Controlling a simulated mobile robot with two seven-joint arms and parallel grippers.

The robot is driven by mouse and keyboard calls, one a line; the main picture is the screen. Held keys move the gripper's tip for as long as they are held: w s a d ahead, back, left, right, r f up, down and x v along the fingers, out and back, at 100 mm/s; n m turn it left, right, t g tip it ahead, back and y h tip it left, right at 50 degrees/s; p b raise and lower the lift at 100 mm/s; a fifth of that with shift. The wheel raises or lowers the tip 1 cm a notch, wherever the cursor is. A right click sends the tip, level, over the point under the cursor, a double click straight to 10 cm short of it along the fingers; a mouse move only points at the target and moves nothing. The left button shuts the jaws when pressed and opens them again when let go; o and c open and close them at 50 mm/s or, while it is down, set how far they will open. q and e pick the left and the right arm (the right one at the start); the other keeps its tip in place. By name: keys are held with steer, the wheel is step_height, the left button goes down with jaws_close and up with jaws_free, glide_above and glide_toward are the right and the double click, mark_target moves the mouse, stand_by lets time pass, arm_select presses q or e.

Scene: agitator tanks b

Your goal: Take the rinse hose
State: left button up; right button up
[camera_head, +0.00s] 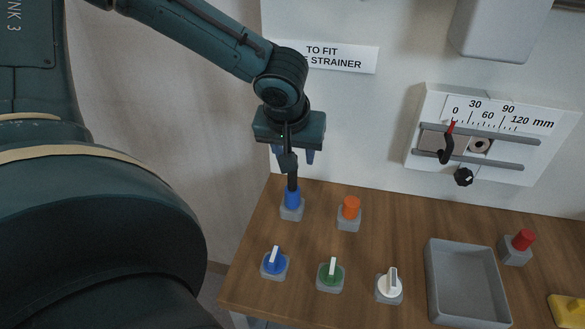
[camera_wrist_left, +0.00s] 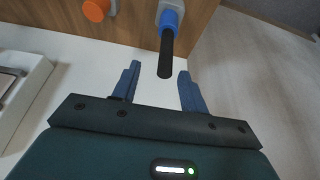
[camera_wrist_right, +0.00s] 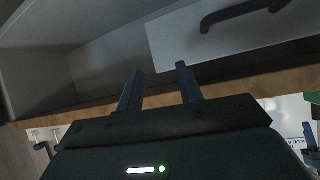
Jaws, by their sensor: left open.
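A black tube (camera_head: 292,182) stands upright in a blue collar (camera_head: 292,198) on a small grey base at the back left of the wooden table; it looks like the rinse hose. My left gripper (camera_head: 293,158) is above it, fingers pointing down, open. In the left wrist view, the free end of the black tube (camera_wrist_left: 165,70) shows between the spread fingertips (camera_wrist_left: 159,70), with space on both sides; I cannot tell whether it reaches between them. My right gripper (camera_wrist_right: 157,75) is open and empty in the right wrist view, away from the tube.
An orange-capped fitting (camera_head: 350,208) stands right of the tube. Blue, green and white knobs (camera_head: 331,272) line the front. A grey tray (camera_head: 467,285) and red button (camera_head: 522,241) are further right. A wall gauge (camera_head: 490,135) hangs behind. A handled panel (camera_wrist_right: 235,30) faces my right gripper.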

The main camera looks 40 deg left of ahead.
arm_select(q)
glide_above(292, 186)
steer(key=x, duration=0.4)
steer(key=shift+s+f, duration=0.3)
steer(key=shift+f, duration=0.25)
steer(key=shift+c, duration=0.2)
jaws_close()
